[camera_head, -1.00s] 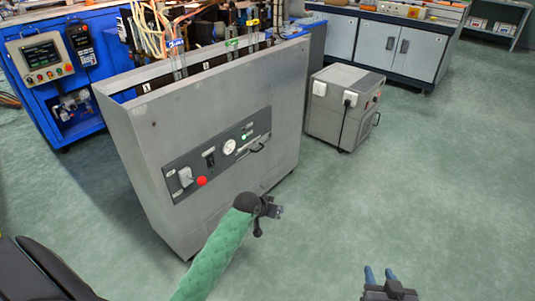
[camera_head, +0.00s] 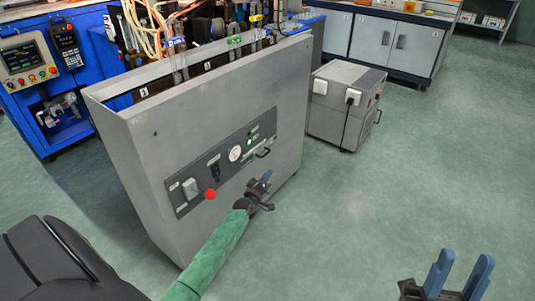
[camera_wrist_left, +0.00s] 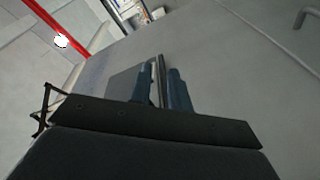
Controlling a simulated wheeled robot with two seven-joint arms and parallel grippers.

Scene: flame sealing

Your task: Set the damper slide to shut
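The grey cabinet (camera_head: 215,110) carries a dark control panel (camera_head: 226,172) on its front face. At the panel's right end is a pale slot with a dark handle (camera_head: 263,153), which looks like the damper slide; its exact setting is too small to tell. My left gripper (camera_head: 264,177) is just below and in front of this handle, apart from it. My right gripper (camera_head: 464,256) is open and empty at the lower right.
The panel also has a red button (camera_head: 210,194), a grey switch (camera_head: 190,188), a black switch (camera_head: 214,168) and a round gauge (camera_head: 235,154). A grey box unit (camera_head: 340,108) stands right of the cabinet. The green floor (camera_head: 400,190) at right is clear.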

